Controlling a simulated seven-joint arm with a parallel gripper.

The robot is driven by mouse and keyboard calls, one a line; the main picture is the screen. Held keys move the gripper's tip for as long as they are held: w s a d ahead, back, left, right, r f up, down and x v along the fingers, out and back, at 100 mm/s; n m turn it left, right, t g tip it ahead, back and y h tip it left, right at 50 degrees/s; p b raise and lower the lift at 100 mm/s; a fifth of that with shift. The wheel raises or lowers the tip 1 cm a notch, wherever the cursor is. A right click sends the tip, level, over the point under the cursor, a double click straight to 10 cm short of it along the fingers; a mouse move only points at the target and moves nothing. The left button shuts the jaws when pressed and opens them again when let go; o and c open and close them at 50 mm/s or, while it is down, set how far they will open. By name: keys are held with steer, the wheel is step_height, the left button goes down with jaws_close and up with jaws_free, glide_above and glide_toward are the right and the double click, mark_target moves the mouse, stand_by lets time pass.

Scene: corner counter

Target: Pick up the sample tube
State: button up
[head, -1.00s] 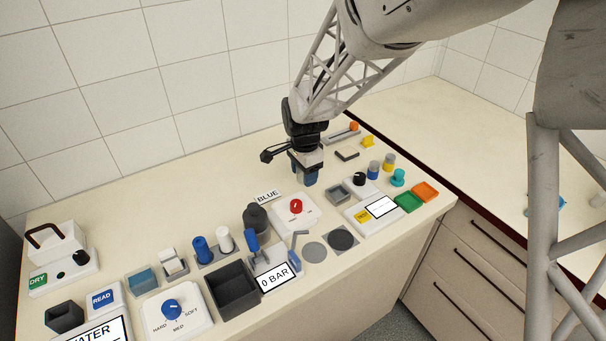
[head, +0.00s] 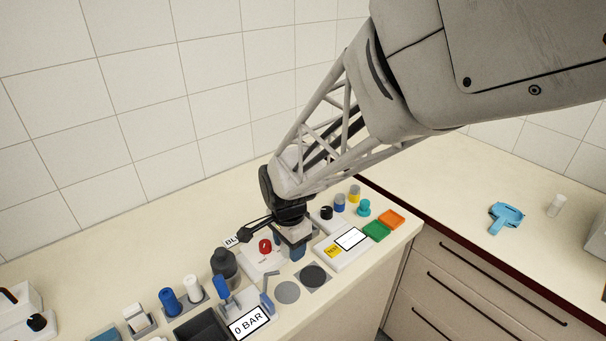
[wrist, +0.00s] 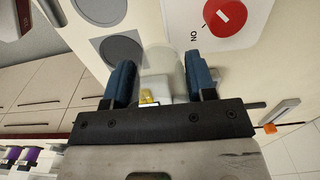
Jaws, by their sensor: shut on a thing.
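In the wrist view, a pale translucent, roundish thing (wrist: 163,62) sits between the blue fingers of my gripper (wrist: 161,82). It looks like the sample tube, seen nearly end-on, with a white part and a small yellow patch near the palm. My gripper is shut on it. In the head view, my gripper (head: 295,250) points down over the counter, between the white box with the red knob (head: 265,246) and the white display box (head: 350,239). The held thing cannot be made out there.
A grey disc (head: 287,292) and a dark disc (head: 313,276) lie in front of my gripper. Green (head: 376,231) and orange (head: 391,219) trays stand to the right. On the right counter are a blue object (head: 507,216) and a whitish cylinder (head: 557,205), with free room around them.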

steer(key=shift+s+d, duration=0.2)
steer(key=shift+s, duration=0.2)
steer(key=shift+s+r, duration=0.1)
steer(key=shift+s, duration=0.05)
stand_by(0.4)
steer(key=shift+s+d+r, duration=0.1)
steer(key=shift+s+d, duration=0.15)
steer(key=shift+s, duration=0.25)
steer(key=s+d+n, duration=0.2)
steer(key=s+d, duration=0.2)
steer(key=s, duration=0.5)
steer(key=s+d+n, duration=0.2)
steer(key=s+d, duration=0.2)
steer(key=s, duration=0.6)
steer(key=shift+n, duration=0.3)
steer(key=shift+w, duration=0.1)
steer(key=w+a, duration=0.3)
steer(key=w, duration=0.1)
steer(key=w+a+f, duration=0.1)
steer(key=w+a, duration=0.1)
steer(key=w, duration=0.3)
steer(key=w+a, duration=0.3)
steer(key=w, duration=0.1)
steer(key=shift+w+a+f, duration=0.15)
steer(key=shift+a+f, duration=0.05)
steer(key=shift+a, duration=0.1)
